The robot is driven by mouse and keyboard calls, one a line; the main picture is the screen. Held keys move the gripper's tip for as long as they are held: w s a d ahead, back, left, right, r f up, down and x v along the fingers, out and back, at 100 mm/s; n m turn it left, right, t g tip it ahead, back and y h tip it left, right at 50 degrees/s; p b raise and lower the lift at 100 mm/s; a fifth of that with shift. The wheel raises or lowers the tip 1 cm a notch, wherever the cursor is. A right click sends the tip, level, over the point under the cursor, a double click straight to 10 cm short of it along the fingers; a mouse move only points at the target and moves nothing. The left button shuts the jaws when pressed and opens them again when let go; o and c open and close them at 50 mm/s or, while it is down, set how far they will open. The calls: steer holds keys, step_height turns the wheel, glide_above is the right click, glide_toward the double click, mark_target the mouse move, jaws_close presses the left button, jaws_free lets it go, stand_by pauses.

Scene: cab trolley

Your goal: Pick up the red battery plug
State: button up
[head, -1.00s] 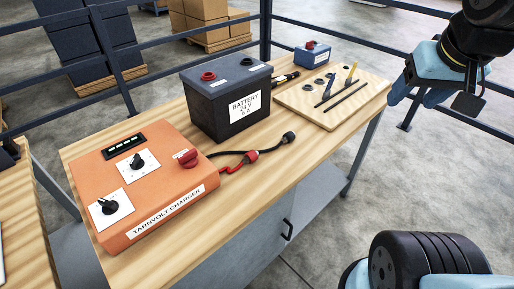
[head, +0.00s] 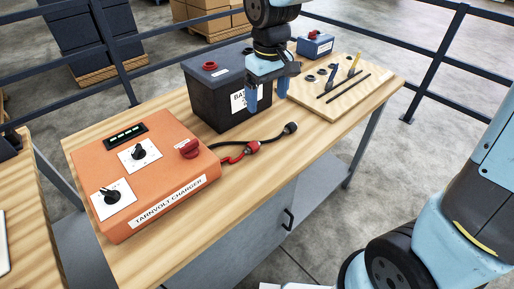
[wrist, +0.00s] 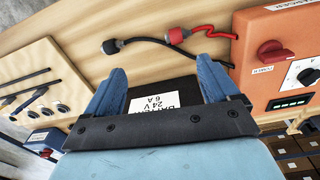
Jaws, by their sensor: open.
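The red battery plug (head: 252,147) lies on the wooden bench top in front of the black battery (head: 208,99), on a short red cable from the orange charger (head: 148,203). A black plug (head: 291,127) on a black cable lies beside it, to its right. In the wrist view the red plug (wrist: 177,36) is at the top middle and the black plug (wrist: 109,47) is left of it. My gripper (head: 268,98) is open and empty, above the bench by the battery's right front, pointing down. Its blue fingers also show in the wrist view (wrist: 160,80), partly covering the battery.
Dark rails (head: 434,62) run behind the bench. The front bench strip is clear.

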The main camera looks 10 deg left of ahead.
steer(key=a+f+n, duration=0.1)
steer(key=a+f, duration=0.2)
steer(key=a, duration=0.1)
glide_above(253, 146)
steer(key=shift+g, duration=0.3)
steer(key=f, duration=0.8)
steer(key=shift+w+a, duration=0.15)
steer(key=shift+a, duration=0.1)
steer(key=shift+d+f, duration=0.15)
steer(key=shift+f, duration=1.25)
steer(key=shift+d+f, duration=0.1)
steer(key=shift+f, duration=1.25)
steer(key=shift+c, duration=0.2)
